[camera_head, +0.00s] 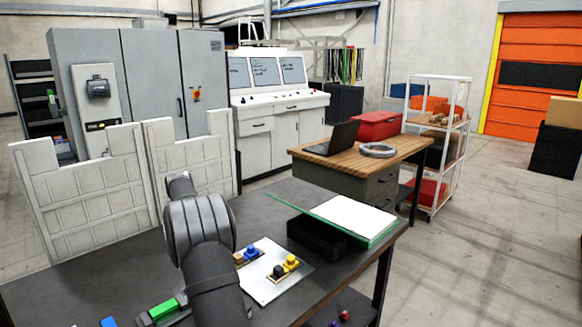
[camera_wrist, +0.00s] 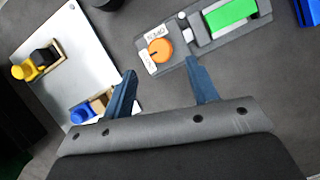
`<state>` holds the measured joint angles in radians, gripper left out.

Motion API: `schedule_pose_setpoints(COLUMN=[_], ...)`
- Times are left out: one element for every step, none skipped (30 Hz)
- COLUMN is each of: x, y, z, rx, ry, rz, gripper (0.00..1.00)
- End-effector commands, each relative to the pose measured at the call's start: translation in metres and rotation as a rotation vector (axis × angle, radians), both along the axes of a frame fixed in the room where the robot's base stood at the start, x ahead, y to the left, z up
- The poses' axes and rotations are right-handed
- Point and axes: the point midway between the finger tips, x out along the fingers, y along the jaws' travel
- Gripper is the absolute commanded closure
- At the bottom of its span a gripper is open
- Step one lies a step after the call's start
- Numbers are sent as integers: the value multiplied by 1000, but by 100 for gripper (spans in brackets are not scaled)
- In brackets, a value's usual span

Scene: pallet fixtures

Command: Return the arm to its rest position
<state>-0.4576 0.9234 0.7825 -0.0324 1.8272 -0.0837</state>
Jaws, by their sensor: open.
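My gripper (camera_wrist: 160,95) shows in the wrist view with its two blue fingers spread apart and nothing between them. It is over the dark table (camera_head: 90,285). Ahead of it in the wrist view lies a grey fixture with an orange knob (camera_wrist: 160,50) and a green block (camera_wrist: 230,17). A pale plate (camera_head: 284,282) carries two small fixtures, one with yellow and black parts (camera_head: 285,267) and one with blue and brown parts (camera_head: 246,255). In the head view my arm hides part of the table, and my gripper cannot be made out there.
A black box (camera_head: 318,240) with a green-edged white panel (camera_head: 350,218) stands at the table's right. White panels (camera_head: 85,195) stand along the back edge. A blue block (camera_head: 109,322) lies at the front left. The table's left middle looks clear.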

Motion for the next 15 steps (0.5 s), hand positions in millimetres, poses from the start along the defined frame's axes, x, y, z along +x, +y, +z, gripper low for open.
schedule_pose_setpoints(x=[-4,-6,-8,-10,-12,-14,-16,-18,-21,-23,-21,-20,-20,-20,-20], y=[-2,-3,-5,-6,-7,-8,-10,-11,-12,-14,-14,-14,-14,-14,-14], z=[-8,-13,-20,-25,-30,-37,-43,-48,-56,-61,-59,-58,-58,-58,-58], rx=[-2,-1,-1,-1,-1,-1,-1,-1,-1,-1,1,2,1,1,2], ry=[3,3,4,3,3,4,4,4,4,4,-1,0,-1,0,0], rz=[0,0,0,0,0,0,0,0,0,0,-36,-77,-106,-136,-174], gripper=[47,47,47,47,47,47,47,47,47,47,47,47,47,47,47])
